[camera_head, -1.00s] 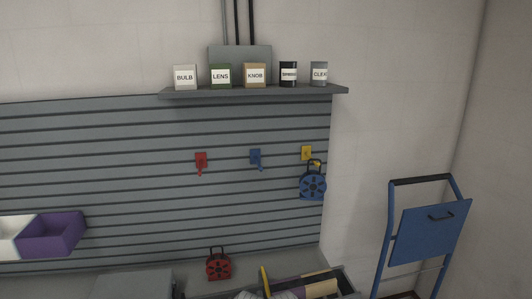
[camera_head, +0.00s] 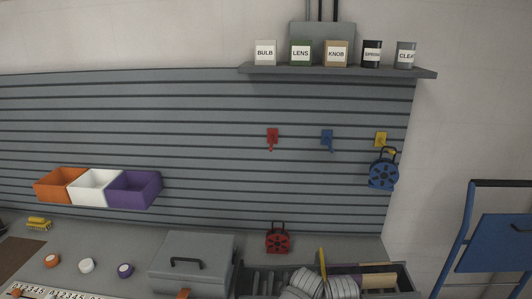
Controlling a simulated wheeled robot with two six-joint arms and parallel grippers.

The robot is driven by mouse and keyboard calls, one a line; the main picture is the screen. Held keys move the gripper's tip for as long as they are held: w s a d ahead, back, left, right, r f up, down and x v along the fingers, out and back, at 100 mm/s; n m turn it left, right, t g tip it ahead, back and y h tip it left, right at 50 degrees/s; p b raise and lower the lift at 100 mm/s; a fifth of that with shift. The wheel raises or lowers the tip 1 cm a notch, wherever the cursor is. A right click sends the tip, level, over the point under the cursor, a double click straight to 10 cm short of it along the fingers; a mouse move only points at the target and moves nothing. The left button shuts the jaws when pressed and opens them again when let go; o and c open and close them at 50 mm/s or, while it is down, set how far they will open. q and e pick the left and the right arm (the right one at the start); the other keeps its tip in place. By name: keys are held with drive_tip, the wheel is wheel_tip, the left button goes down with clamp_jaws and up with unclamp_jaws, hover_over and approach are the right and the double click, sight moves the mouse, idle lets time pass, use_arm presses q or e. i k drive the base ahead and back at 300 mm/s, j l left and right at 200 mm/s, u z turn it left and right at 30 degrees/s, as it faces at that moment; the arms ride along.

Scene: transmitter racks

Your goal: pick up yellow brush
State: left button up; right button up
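A small yellow object (camera_head: 38,223) with a dark underside lies on the bench at the far left; it may be the yellow brush, but it is too small to tell. A thin yellow upright piece (camera_head: 322,263) stands in the open grey tray at the bottom centre, and I cannot tell what it belongs to.
Orange (camera_head: 58,184), white (camera_head: 97,187) and purple (camera_head: 135,189) bins hang on the slatted wall. A grey toolbox (camera_head: 190,263), a red reel (camera_head: 277,239) and an open tray (camera_head: 405,279) stand on the bench. A blue cart (camera_head: 499,243) is at right.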

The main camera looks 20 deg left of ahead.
sight(34, 223)
drive_tip(key=u, duration=2.15)
